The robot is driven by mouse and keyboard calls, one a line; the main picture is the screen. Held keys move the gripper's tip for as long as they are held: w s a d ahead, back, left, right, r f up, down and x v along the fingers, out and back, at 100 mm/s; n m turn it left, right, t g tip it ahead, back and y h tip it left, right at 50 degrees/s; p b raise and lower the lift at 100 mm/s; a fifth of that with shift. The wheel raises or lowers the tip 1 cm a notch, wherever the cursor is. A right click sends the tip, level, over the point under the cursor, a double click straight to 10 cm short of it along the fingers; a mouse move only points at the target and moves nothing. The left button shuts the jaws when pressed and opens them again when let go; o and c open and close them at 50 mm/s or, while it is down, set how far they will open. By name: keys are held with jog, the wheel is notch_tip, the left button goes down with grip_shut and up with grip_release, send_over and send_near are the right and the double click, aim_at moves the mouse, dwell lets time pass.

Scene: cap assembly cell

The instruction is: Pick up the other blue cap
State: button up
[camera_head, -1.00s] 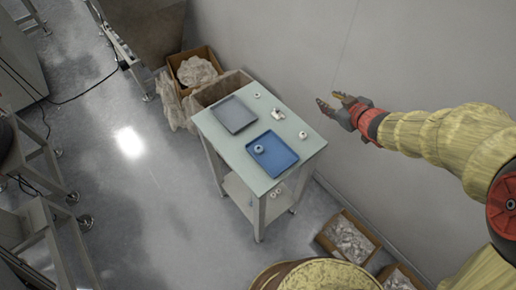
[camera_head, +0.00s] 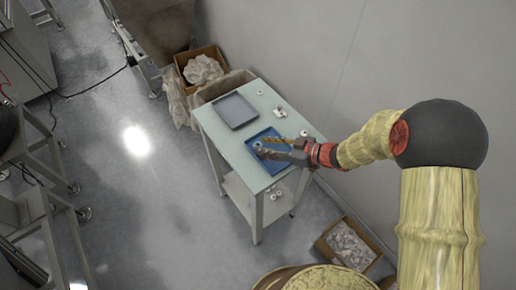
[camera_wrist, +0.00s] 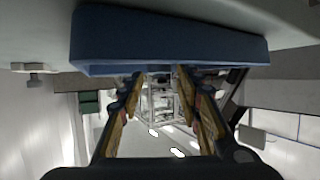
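My gripper (camera_head: 264,147) is over the blue tray (camera_head: 279,164) on the table, reaching in from the right. In the wrist view its two fingers stand apart with nothing between them, so my gripper (camera_wrist: 160,80) is open and empty. A small pale round cap (camera_head: 258,146) sits in the blue tray, partly hidden at the fingertips; contact cannot be told. No cap looks clearly blue. Other small pale pieces lie outside the tray: one at the back (camera_head: 260,92), one beside the grey tray (camera_head: 280,112) and one near the right edge (camera_head: 304,133). The blue tray's side (camera_wrist: 165,45) fills the wrist view's top.
An empty grey tray (camera_head: 236,110) lies on the table's (camera_head: 225,150) left part. Small round pieces (camera_head: 278,193) show below the tabletop. Boxes with plastic bags stand behind the table (camera_head: 203,70) and on the floor at right (camera_head: 346,245). A wall runs behind.

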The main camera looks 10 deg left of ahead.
jog(key=shift+x, duration=0.9)
jog(key=shift+f, duration=0.1)
jog(key=c, duration=0.4)
jog(key=shift+c, duration=0.2)
